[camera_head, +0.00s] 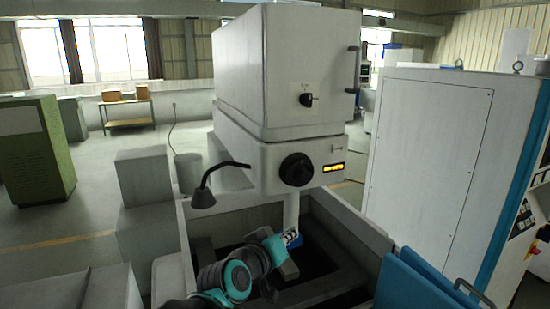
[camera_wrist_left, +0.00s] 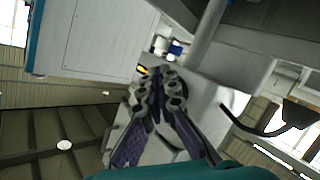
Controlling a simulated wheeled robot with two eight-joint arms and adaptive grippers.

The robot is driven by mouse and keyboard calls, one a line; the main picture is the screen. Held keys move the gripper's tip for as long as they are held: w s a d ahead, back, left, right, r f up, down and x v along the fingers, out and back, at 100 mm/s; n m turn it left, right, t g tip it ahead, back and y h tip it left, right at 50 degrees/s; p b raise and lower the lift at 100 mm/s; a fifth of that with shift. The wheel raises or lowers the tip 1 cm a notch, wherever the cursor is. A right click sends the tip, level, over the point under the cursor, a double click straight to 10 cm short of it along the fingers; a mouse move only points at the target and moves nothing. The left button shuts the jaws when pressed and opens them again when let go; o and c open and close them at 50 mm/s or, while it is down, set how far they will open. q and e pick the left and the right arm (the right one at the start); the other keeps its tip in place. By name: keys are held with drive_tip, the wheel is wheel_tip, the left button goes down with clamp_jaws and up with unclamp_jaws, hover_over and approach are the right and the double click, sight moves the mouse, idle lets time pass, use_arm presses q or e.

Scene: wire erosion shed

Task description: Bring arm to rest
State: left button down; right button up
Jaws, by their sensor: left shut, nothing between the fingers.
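My left arm (camera_head: 238,278), grey with teal joints, reaches into the open work tank (camera_head: 350,225) from the bottom of the head view. Its fingers are hard to make out there against the dark tank. In the left wrist view my left gripper (camera_wrist_left: 157,88) shows with its fingers drawn together and nothing between them. Behind the fingers is the pale machine head, whose yellow display (camera_head: 333,167) also shows in the left wrist view (camera_wrist_left: 143,69). My right gripper is not in view.
The machine head (camera_head: 290,75) hangs over the tank. A dark lamp (camera_head: 204,195) on a bent stem juts out left of it. A blue panel (camera_head: 415,280) stands at the right edge of the tank. A tall white cabinet (camera_head: 425,150) is behind. Open floor lies at left.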

use_arm(q)
drive_tip(key=s+a+f+g+y+b, duration=0.2)
drive_tip(key=s+a+f, duration=0.5)
drive_tip(key=f, duration=0.5)
drive_tip(key=s+a+f+m+g+y+b, duration=0.1)
drive_tip(key=s+a+f+g+y+b, duration=0.1)
drive_tip(key=s+a+f+b, duration=0.2)
drive_tip(key=s+a+f+g+y+b, duration=0.2)
drive_tip(key=s+a+f, duration=0.8)
drive_tip(key=f, duration=0.9)
drive_tip(key=shift+s+a+f+y+b, duration=0.15)
drive_tip(key=shift+s+f+y+b, duration=0.25)
drive_tip(key=shift+b, duration=0.65)
drive_tip(key=shift+w+r, duration=0.1)
drive_tip(key=shift+w, duration=0.05)
